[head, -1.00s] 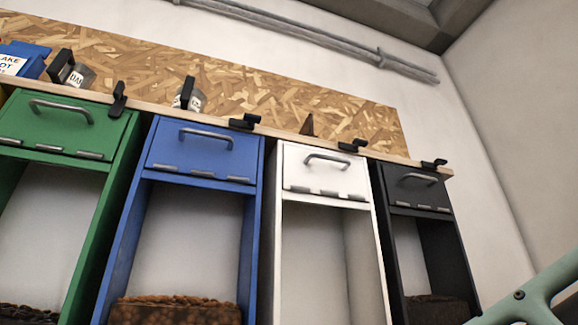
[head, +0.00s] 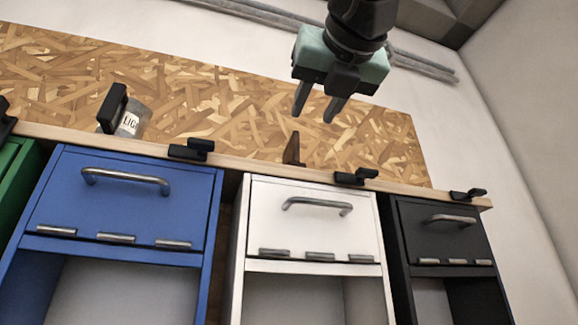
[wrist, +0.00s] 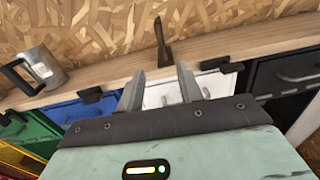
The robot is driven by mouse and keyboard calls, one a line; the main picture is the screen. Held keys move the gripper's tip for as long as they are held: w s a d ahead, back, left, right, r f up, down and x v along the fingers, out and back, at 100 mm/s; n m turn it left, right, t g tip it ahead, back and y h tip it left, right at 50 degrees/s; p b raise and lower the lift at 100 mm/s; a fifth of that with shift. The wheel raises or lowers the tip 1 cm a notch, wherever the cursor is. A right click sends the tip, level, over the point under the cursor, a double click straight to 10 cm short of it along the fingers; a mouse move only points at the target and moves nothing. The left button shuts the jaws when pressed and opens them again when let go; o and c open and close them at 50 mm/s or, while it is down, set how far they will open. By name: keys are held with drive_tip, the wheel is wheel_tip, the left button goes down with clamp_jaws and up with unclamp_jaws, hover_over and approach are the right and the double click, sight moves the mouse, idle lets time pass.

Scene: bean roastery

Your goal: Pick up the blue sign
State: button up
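No blue sign shows in either view now. My gripper (head: 318,110) hangs at the upper middle of the head view, pointing down, above the wooden ledge near the white cabinet. Its two fingers stand apart with nothing between them. In the wrist view the open gripper (wrist: 160,84) reaches toward the ledge, with a small dark upright piece (wrist: 162,42) beyond the fingertips.
A wooden ledge (head: 238,163) runs above blue (head: 125,207), white (head: 313,225) and black (head: 440,233) cabinets. Black clamps (head: 190,150) sit along the edge. A chipboard panel stands behind.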

sight(291, 158)
drive_tip(key=p+x, duration=0.4)
drive_tip(key=x, duration=0.6)
drive_tip(key=shift+w, duration=0.1)
drive_tip(key=p+x, duration=0.2)
drive_tip(key=x, duration=0.1)
drive_tip(key=p+x, duration=0.1)
drive_tip(key=shift+w+r+p, duration=0.15)
drive_tip(key=shift+r+p, duration=0.2)
drive_tip(key=shift+p, duration=0.05)
drive_tip(key=shift+w+f, duration=0.15)
drive_tip(key=shift+w, duration=0.4)
clamp_jaws()
